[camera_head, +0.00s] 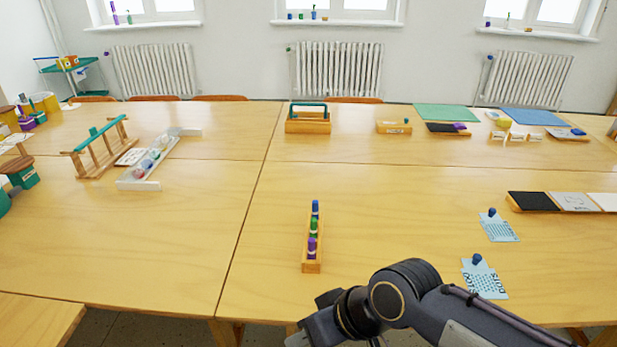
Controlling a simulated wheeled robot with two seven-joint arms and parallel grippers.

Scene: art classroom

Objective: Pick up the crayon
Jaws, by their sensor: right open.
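A narrow wooden holder (312,267) stands on the near table, a little right of the table seam. In it stand a blue piece (315,208), a green piece (313,227) and a purple piece (311,247), in a row from far to near. They look like crayons, but they are too small to be sure. My right gripper (322,332) is at the bottom edge of the view, nearer to me than the holder and apart from it. Its fingertips are mostly cut off, and nothing shows held in it. My left gripper is out of view.
Two light-blue cards (499,229) (485,281) with dark blue knobs lie to the right. A wooden toolbox (307,124) stands at the back. A wooden rack (101,150) and a white tray (139,185) stand at the left. The table around the holder is clear.

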